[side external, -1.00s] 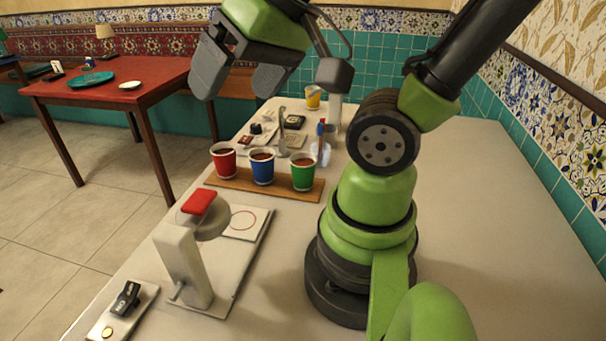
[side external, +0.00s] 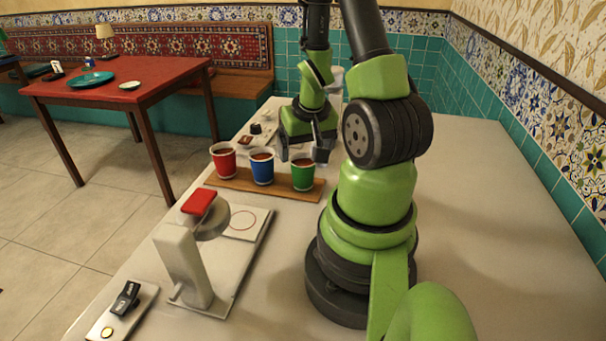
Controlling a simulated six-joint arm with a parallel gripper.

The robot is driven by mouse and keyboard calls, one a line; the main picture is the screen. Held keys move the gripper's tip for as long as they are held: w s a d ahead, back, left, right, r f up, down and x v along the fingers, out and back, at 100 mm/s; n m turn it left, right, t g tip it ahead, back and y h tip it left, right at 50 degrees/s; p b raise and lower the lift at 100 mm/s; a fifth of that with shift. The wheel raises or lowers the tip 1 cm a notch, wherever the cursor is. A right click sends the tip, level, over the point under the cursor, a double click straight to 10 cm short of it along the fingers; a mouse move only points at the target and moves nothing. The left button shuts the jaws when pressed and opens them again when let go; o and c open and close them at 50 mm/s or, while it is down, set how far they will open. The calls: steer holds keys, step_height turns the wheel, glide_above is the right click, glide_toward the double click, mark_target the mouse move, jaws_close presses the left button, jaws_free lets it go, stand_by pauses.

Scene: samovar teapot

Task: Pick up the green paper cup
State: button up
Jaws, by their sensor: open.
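The green paper cup (side external: 302,176) stands upright at the right end of a wooden board (side external: 238,181), filled with something dark brown. The blue cup (side external: 262,170) stands in the middle of the board and the red cup (side external: 223,160) at its left end. My gripper (side external: 303,156) is open and points down, with its fingertips close to the rim of the green cup. One finger is at the left of the rim and the other toward its right. I cannot tell whether they touch the cup. Nothing is held.
A grey-white stand with a red top (side external: 198,202) is in front of the board, on a pale base plate. A small tray with a black item (side external: 126,298) lies at the front left. Small items (side external: 262,128) are behind the cups. The table's right side is clear.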

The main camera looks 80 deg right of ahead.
mark_target(302, 168)
steer(key=shift+d+x, duration=0.15)
steer(key=shift+x, duration=1.7)
steer(key=shift+d+x, duration=0.2)
steer(key=shift+x, duration=1.65)
steer(key=shift+w+r, duration=0.15)
steer(key=c, duration=0.7)
